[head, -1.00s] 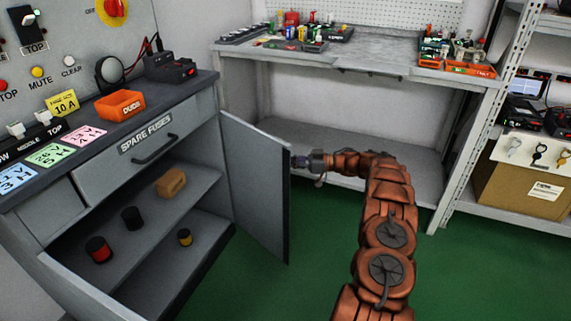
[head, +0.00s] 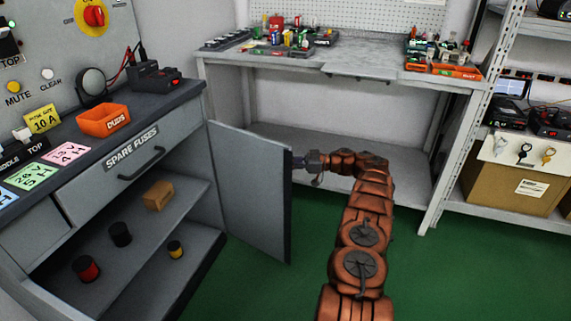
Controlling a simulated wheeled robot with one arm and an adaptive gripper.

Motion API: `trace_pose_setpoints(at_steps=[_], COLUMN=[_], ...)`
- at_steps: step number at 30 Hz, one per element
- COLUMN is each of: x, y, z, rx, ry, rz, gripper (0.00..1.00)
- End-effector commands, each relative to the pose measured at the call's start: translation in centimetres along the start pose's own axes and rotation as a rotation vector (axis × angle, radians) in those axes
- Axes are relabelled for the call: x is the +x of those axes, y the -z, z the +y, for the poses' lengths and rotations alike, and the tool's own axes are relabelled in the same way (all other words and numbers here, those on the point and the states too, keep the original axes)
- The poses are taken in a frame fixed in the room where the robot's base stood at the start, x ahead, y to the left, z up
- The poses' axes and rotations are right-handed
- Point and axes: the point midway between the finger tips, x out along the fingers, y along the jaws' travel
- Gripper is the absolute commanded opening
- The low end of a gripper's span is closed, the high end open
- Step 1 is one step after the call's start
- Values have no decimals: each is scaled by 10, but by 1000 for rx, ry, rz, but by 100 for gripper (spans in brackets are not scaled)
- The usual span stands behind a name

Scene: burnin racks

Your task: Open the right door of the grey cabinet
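The grey cabinet (head: 190,140) stands at the left in the head view, under a dark top. Its right door (head: 252,195) stands wide open, swung out to the right, so the shelves inside show. My gripper (head: 299,162) is at the outer edge of this door, near its upper part. The fingers are small and partly hidden by the door edge, so I cannot tell whether they are shut or whether they touch the handle. The handle itself is hidden. My copper-coloured arm reaches up to it from the lower right.
The shelves hold a tan block (head: 158,196), a black spool (head: 120,234), a red-and-black spool (head: 87,268) and a yellow one (head: 175,249). A grey workbench (head: 340,78) stands behind the door. A metal rack (head: 480,110) is at the right. Green floor (head: 270,285) is clear in front.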

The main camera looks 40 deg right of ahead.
Motion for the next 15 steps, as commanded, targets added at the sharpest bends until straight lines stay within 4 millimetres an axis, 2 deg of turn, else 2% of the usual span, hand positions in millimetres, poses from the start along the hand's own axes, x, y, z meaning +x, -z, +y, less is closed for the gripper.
trace_pose_setpoints(at_steps=[7, 8, 15], x=[0, 0, -1], y=[1, 1, 0], z=[0, 0, 0], rx=[0, -1, 0], ry=[1, 1, 0], rz=[2, 2, 1], gripper=[0, 13, 37])
